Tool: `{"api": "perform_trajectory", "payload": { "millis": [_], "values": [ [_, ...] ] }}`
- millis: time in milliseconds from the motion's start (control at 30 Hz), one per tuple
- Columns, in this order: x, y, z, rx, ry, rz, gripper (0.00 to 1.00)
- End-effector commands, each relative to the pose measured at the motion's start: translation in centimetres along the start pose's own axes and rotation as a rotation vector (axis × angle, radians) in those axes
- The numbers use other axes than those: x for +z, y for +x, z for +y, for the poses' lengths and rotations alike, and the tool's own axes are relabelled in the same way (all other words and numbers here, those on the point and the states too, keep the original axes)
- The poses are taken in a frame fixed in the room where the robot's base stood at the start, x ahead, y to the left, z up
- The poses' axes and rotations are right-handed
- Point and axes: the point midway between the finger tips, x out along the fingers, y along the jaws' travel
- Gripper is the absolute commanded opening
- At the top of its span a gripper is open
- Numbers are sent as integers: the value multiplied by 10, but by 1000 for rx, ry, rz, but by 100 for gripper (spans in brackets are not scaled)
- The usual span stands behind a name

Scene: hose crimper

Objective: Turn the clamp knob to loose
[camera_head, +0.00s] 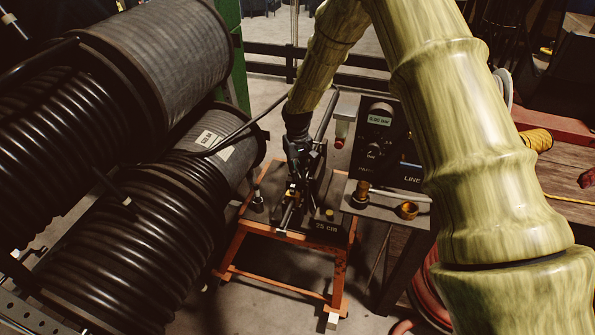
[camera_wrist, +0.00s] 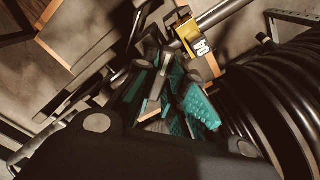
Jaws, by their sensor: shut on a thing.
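A yellow block with white marking (camera_wrist: 190,36) sits on a metal bar just beyond the fingers in the wrist view.
Large black hose reels (camera_head: 125,240) stand close on the left; ribbed hose also fills the wrist view's right side. A panel reading 0.00 bar (camera_head: 379,120) stands to the right, with brass fittings (camera_head: 408,210) on the ledge below. A small yellow knob (camera_head: 329,213) is near the label.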

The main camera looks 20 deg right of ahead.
Motion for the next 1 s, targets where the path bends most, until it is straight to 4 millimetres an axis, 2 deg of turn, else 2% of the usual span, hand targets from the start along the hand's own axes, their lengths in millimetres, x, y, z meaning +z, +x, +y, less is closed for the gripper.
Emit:
{"api": "perform_trajectory", "payload": {
  "millis": [600, 1000],
  "values": [
    [-1, -1, 1, 1, -573, 1, 0],
    [-1, -1, 1, 2, -834, 2, 0]
  ]
}}
